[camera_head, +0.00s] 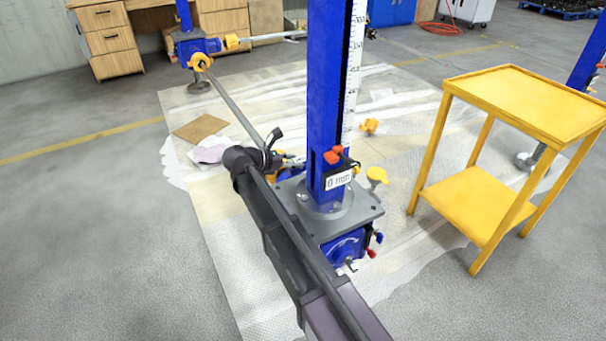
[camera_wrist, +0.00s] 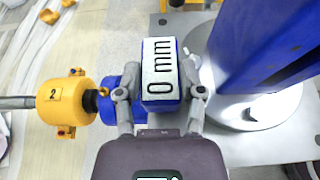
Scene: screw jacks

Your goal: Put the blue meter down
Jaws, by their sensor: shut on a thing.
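The blue meter (camera_wrist: 161,72) has a white face reading "0 mm". In the wrist view it sits between the two fingers of my gripper (camera_wrist: 160,93), which are shut on its sides. In the head view my gripper (camera_head: 282,157) is just left of the tall blue column (camera_head: 331,70), above the jack's base. The held meter is not clearly visible there. I cannot tell whether the meter touches the jack parts below it.
A white "0 mm" readout (camera_head: 339,180) with orange-red parts is on the column. A yellow coupling (camera_wrist: 70,103) marked 2 joins a shaft left of my gripper. The yellow two-shelf cart (camera_head: 535,98) stands at right, its top bare. Open floor lies at left.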

